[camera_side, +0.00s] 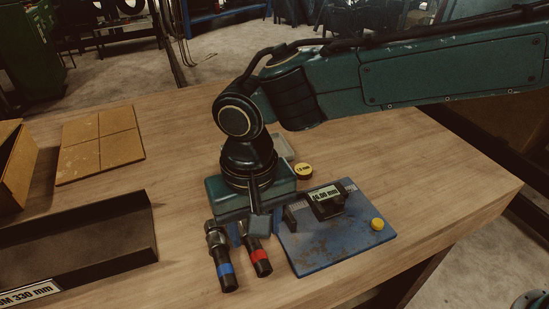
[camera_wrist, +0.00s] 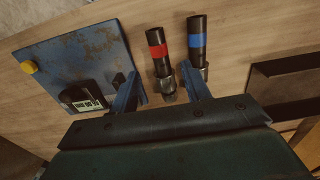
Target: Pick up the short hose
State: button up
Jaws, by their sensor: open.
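Two black hoses with metal end fittings lie side by side on the wooden table. The red-banded hose (camera_side: 260,262) looks slightly shorter in the side view, though its fitting end is partly hidden by my gripper. The blue-banded hose (camera_side: 226,271) lies to its left. My gripper (camera_side: 246,228) is open and points down over the fitting ends. In the wrist view, the red-banded hose (camera_wrist: 158,50) lies between my fingers (camera_wrist: 159,72), and the blue-banded hose (camera_wrist: 197,40) passes by the right finger. I cannot tell whether either finger touches a hose.
A blue plate (camera_side: 315,247) with a digital gauge (camera_side: 325,198) and yellow knob (camera_side: 377,224) lies close right of the hoses. A round yellow item (camera_side: 304,170) is behind. A dark tray (camera_side: 100,235) stands left, cardboard (camera_side: 85,160) behind it. The table's right side is clear.

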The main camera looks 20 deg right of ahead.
aim_at(256, 249)
jog(key=shift+f, duration=0.35)
jog(key=shift+f, duration=2.5)
jog(key=shift+c, duration=0.2)
grip_shut()
